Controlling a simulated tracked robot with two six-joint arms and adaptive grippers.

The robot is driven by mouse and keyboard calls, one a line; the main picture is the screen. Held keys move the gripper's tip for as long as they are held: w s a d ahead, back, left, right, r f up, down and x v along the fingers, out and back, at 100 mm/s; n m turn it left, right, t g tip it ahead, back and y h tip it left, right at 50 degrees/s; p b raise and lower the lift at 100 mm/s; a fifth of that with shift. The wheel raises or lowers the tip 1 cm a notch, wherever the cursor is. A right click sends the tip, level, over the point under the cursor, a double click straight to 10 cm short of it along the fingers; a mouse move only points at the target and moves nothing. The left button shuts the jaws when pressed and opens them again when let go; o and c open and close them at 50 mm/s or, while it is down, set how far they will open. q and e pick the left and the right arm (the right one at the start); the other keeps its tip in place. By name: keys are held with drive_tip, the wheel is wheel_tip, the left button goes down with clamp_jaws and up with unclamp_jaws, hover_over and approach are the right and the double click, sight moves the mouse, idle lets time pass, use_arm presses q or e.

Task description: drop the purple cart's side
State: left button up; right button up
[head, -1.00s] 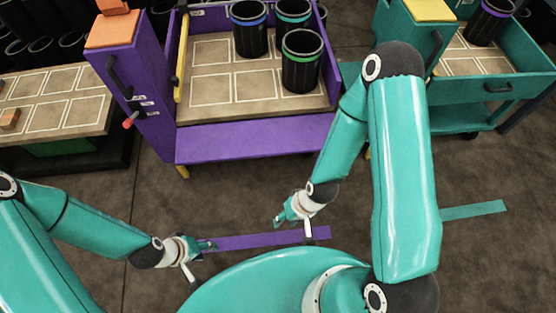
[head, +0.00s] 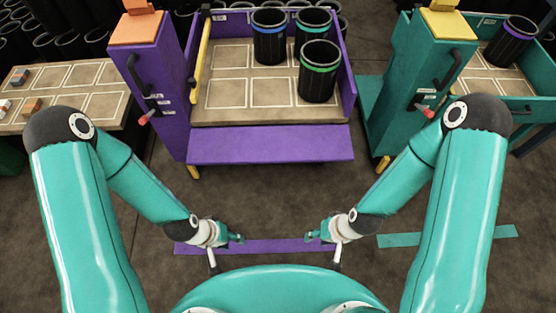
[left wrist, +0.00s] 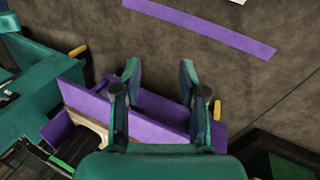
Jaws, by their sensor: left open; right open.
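The purple cart (head: 160,80) stands ahead in the head view. Its front side panel (head: 270,143) is below the front edge of the tiled deck (head: 225,112), leaving that edge open. A red-tipped lever (head: 146,117) sticks out of the cart's post. My left gripper (head: 238,238) is open and empty, in front of the cart and apart from it. Its two fingers (left wrist: 160,75) also show spread in the left wrist view, with the purple panel (left wrist: 155,118) behind them. My right gripper (head: 313,237) is open and empty, facing the left one, also clear of the cart.
Black bins with blue (head: 270,38), teal (head: 313,30) and green (head: 319,72) rims stand on the deck. A teal cart (head: 405,100) is at right, a tiled table (head: 70,90) at left. A purple floor strip (head: 275,246) lies on clear floor before the purple cart.

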sight(272, 159)
use_arm(q)
drive_tip(key=shift+o, duration=1.4)
drive_tip(key=shift+f, duration=0.2)
use_arm(e)
drive_tip(key=w+a+f+m+t+y+b, duration=0.25)
drive_tip(key=w+f+m+t+b, duration=0.25)
drive_tip(key=w+f+t+b, duration=1.05)
drive_tip(key=w+a+f+m+t+y+b, duration=0.1)
drive_tip(key=w+a+f+m+t+b, duration=0.6)
drive_tip(key=b, duration=1.8)
drive_tip(key=w+a+g+b, duration=0.1)
drive_tip(key=w, duration=0.4)
drive_tip(key=w+a+n+g+b, duration=0.1)
drive_tip(key=w+g+b, duration=0.1)
drive_tip(key=w, duration=0.4)
drive_tip(key=w+a+g+b, duration=0.1)
drive_tip(key=w, duration=0.4)
drive_tip(key=shift+w+n+y+b, duration=0.15)
drive_tip(key=shift+n+y+b, duration=0.1)
drive_tip(key=shift+n+b, duration=0.1)
use_arm(q)
wheel_tip(272, 159, down, 45)
